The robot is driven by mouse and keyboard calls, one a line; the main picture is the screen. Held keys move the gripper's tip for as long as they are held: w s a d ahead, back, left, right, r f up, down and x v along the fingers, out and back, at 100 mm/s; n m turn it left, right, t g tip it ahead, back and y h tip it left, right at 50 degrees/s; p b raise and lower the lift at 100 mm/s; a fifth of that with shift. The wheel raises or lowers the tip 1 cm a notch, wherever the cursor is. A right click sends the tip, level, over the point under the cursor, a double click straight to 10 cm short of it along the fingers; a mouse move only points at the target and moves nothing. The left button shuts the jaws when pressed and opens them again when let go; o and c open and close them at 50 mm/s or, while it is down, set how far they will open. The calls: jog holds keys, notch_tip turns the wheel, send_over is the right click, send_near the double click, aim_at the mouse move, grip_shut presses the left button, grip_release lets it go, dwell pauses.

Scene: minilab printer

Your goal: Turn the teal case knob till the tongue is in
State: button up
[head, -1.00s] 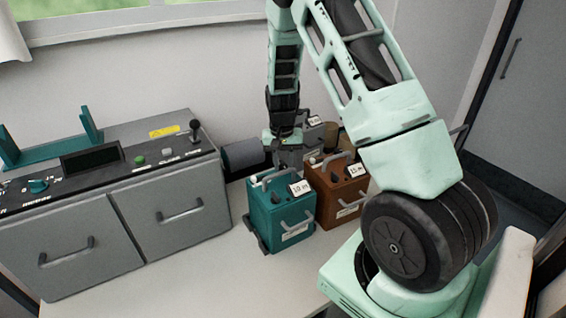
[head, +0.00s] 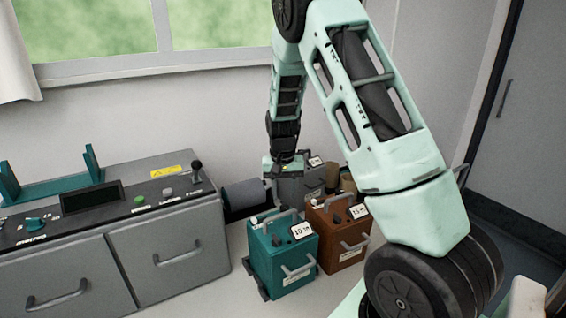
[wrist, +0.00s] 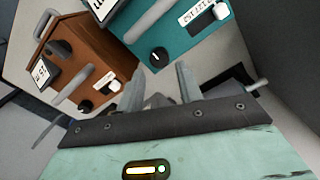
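The teal case (head: 272,265) stands on the counter with a grey carry handle, a white label and a black knob (head: 277,240) on its top. In the wrist view the same teal case (wrist: 190,40) lies at the upper middle, and its black knob (wrist: 159,56) shows just beyond the fingertips. My gripper (head: 283,172) is above and behind the teal case in the head view. In the wrist view my gripper (wrist: 160,70) has its two fingers apart with nothing held between them. I cannot make out the tongue clearly.
A brown-orange case (head: 340,245) stands close to the right of the teal case, with its own handle and knob. A grey case (head: 300,187) stands behind, near my gripper. A grey machine (head: 172,235) with a control panel fills the left. Bare counter shows in front.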

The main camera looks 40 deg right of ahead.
aim_at(282, 207)
notch_tip(282, 207, up, 13)
jog(key=b, duration=0.2)
jog(key=shift+w+a+f, duration=0.1)
jog(key=shift+a, duration=0.05)
dwell(0.4)
